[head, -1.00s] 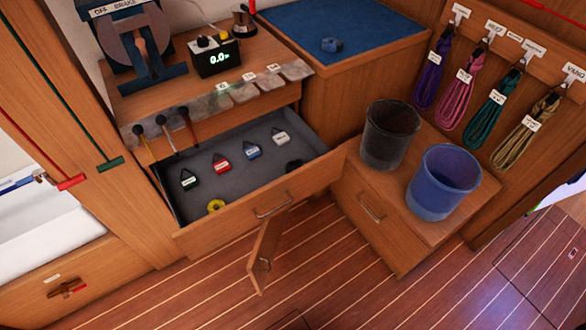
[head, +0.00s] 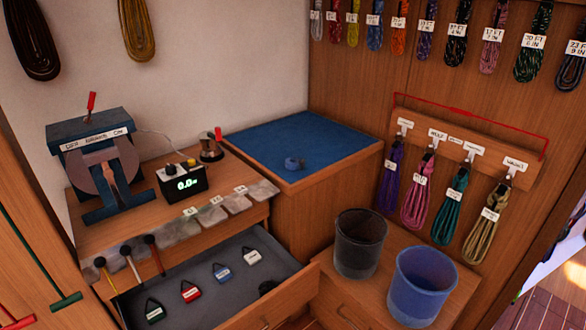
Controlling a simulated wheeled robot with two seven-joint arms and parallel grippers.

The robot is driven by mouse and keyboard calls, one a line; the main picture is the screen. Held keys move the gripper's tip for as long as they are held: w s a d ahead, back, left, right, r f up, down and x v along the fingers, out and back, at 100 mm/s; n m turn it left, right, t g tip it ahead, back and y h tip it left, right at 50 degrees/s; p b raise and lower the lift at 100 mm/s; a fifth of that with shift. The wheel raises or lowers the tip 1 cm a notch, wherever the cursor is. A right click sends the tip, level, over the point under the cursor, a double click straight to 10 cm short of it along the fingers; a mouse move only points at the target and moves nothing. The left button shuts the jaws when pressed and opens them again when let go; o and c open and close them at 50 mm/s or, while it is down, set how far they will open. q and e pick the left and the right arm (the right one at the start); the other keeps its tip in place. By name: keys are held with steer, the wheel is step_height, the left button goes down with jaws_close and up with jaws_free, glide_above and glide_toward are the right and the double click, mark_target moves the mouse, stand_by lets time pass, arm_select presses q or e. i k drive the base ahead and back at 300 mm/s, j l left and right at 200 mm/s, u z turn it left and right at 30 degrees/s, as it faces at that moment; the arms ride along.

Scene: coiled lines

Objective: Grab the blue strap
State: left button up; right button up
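A small blue rolled item (head: 293,163), which may be a coiled strap, lies on the blue mat (head: 325,135) on top of the wooden cabinet. A blue tag with a dark loop (head: 222,272) lies in the open drawer among green, red and white ones. I cannot tell for sure which of these is the blue strap. Neither of my grippers is in view.
The open grey-lined drawer (head: 190,311) juts out at the lower left. A black bucket (head: 358,249) and a blue bucket (head: 419,286) stand on a low cabinet. A blue machine (head: 96,165) and a small display box (head: 182,183) stand on the bench.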

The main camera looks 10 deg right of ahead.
mark_target(291, 163)
steer(key=i+l, duration=0.1)
steer(key=l, duration=0.3)
steer(key=i+l, duration=0.15)
steer(key=l, duration=0.2)
steer(key=i+l, duration=0.1)
steer(key=l, duration=0.3)
